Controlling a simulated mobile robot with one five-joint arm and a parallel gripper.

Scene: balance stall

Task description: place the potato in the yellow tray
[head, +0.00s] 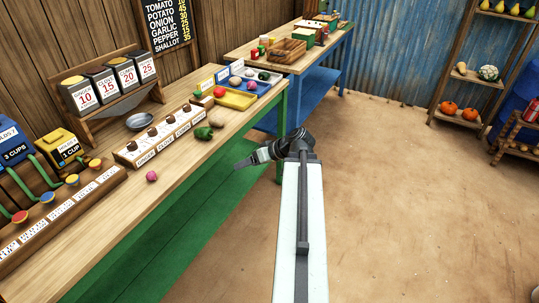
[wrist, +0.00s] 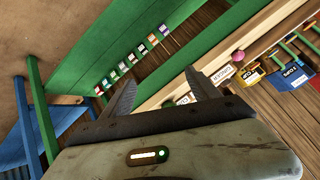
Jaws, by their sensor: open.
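The yellow tray (head: 240,104) lies on the near wooden table, at its far end, with a red round item at its left end. Its floor looks mostly bare. My gripper (head: 243,164) is off the table's front edge, apart from the tray and the lump. In the wrist view my gripper (wrist: 160,84) is open with nothing between its fingers. The tray and lump do not show there.
A blue tray (head: 262,88) lies behind the yellow one. A pink ball (head: 151,176) lies on the table, left of the pepper. A row of labelled slots (head: 160,142), a metal bowl (head: 140,121) and cup dispensers fill the left side.

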